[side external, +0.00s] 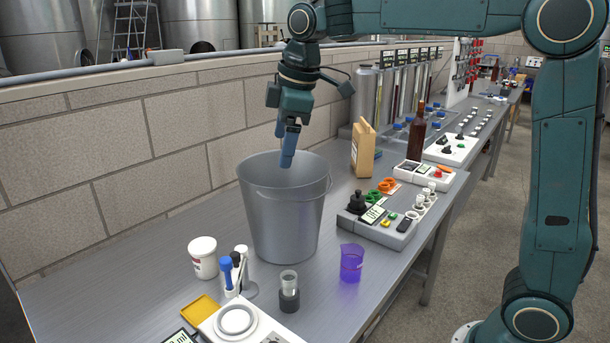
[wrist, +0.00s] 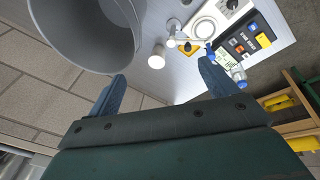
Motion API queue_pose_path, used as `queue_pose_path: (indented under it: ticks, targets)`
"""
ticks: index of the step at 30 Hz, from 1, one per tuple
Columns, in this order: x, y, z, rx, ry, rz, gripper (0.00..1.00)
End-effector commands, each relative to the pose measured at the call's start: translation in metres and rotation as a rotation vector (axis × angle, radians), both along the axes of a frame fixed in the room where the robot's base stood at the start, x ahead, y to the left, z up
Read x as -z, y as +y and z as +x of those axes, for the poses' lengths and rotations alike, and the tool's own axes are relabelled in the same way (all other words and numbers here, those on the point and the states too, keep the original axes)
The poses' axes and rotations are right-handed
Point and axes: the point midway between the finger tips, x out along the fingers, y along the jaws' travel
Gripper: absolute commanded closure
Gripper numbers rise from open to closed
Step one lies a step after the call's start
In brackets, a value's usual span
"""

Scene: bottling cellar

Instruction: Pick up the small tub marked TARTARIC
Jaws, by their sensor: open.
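A small white tub (side external: 203,258) with a red mark stands upright on the grey bench, left of the metal bucket; its lettering is too small to read. In the wrist view what looks like the same tub (wrist: 157,61) shows its round white top, beyond the gap between my fingers. My gripper (side external: 287,160) is open and empty, pointing down over the back of the bucket in the side view, well above and away from the tub. Its two spread blue fingers also show in the wrist view (wrist: 163,84).
The tall metal bucket (side external: 282,210) stands between my gripper and the tub in the side view. A pipette stand (side external: 238,272), yellow tray (side external: 200,309), scale (side external: 236,322) and dark-based glass cylinder (side external: 289,292) are near the tub. A purple beaker (side external: 351,262) stands further right. A block wall runs behind.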

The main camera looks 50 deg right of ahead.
Motion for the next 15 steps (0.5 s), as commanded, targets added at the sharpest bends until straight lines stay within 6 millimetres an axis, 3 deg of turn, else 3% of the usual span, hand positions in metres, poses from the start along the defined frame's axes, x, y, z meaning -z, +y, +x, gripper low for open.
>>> queue_pose_path:
  ticks: [3, 15]
  targets:
    - [0.010, 0.006, 0.029, -0.082, 0.023, -0.022, 0.15]
    - [0.056, 0.027, 0.112, -0.367, 0.092, -0.084, 0.15]
